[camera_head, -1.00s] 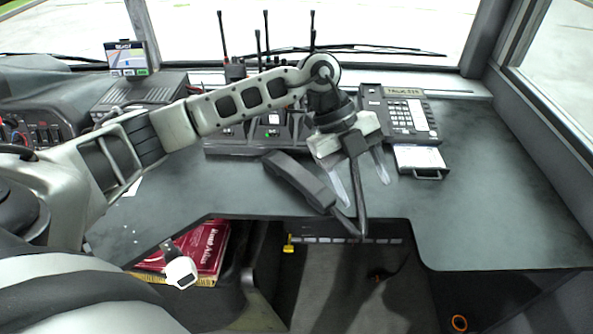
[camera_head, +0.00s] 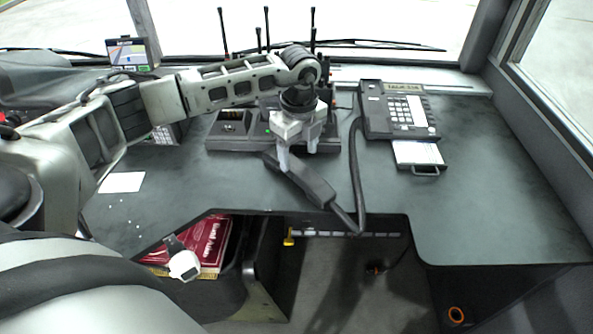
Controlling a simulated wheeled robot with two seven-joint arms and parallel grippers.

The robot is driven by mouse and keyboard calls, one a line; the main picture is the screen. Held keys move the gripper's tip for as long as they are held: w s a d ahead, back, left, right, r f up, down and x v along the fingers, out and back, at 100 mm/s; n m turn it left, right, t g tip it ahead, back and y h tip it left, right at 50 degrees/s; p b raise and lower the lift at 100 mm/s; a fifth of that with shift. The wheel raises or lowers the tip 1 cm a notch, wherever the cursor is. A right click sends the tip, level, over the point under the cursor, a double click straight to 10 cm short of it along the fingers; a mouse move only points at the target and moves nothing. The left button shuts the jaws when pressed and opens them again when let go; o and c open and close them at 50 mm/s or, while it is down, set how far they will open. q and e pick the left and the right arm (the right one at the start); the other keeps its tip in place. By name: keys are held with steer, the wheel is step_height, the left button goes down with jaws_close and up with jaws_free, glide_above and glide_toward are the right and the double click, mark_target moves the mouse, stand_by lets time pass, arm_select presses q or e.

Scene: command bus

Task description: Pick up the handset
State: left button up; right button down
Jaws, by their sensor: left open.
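The black handset (camera_head: 307,184) lies slantwise on the dark desk, its lower right end near the desk's front edge. A black cord (camera_head: 357,175) runs from its lower end up toward the desk phone (camera_head: 398,110). My left gripper (camera_head: 297,154) is open and empty, pointing down above the upper left part of the handset. One finger appears at the handset's upper end. I cannot tell whether it touches. My right gripper is not in view.
A charger base with radios and antennas (camera_head: 232,130) stands behind the gripper. Red books (camera_head: 207,245) and a white watch (camera_head: 184,264) are under the front edge. The desk's right side (camera_head: 490,200) is clear.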

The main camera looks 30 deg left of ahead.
mark_target(297, 166)
arm_select(q)
steer(key=f, duration=0.2)
steer(key=f+p, duration=0.1)
steer(key=f, duration=0.2)
steer(key=shift+s+a+f, duration=0.1)
steer(key=shift+s+a, duration=0.05)
steer(key=shift+s, duration=0.05)
steer(key=c, duration=1.2)
